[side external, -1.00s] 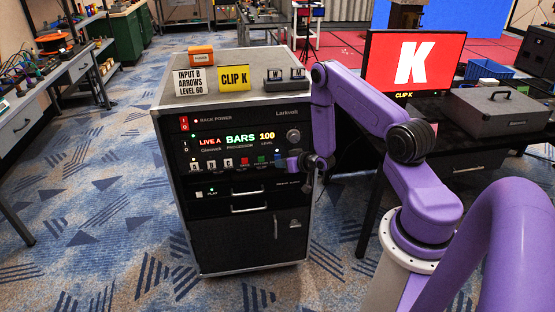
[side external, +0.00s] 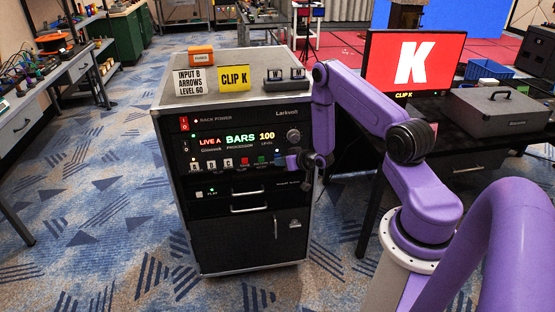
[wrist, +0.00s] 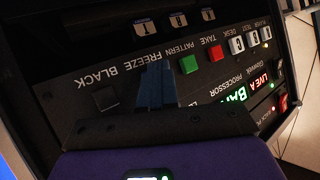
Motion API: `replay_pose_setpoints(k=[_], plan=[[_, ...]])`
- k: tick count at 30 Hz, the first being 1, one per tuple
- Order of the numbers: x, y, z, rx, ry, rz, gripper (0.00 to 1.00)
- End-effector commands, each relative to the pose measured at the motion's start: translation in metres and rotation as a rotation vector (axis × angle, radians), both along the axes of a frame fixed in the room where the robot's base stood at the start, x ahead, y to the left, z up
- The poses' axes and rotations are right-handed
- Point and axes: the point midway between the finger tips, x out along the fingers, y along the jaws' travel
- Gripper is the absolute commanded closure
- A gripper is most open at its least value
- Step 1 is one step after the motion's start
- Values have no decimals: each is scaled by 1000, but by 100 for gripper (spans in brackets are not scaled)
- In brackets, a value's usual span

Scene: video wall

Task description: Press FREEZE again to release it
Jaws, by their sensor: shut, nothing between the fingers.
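The processor panel (side external: 215,150) is in the upper part of the rack, with lit readouts LIVE A, BARS and 100. My gripper (side external: 288,162) is at the right end of its button row. In the wrist view my gripper's dark blue fingers (wrist: 156,84) are shut together, with nothing between them. They lie over the place under the FREEZE label (wrist: 140,55); the FREEZE button itself is hidden behind them. I cannot tell whether the tips touch it. The monitor (side external: 414,62) shows a white K on red, captioned CLIP K.
Beside the fingers are the green PATTERN button (wrist: 188,64), the red TAKE button (wrist: 216,52) and the dark BLACK button (wrist: 105,98). Cards reading INPUT B ARROWS LEVEL 60 (side external: 195,81) and CLIP K (side external: 234,77) stand on the rack top (side external: 220,98).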

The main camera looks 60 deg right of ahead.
Motion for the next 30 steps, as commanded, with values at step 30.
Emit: replay_pose_setpoints(k=[30], plan=[[-11, 12, 0, 1, 2, 1, 100]])
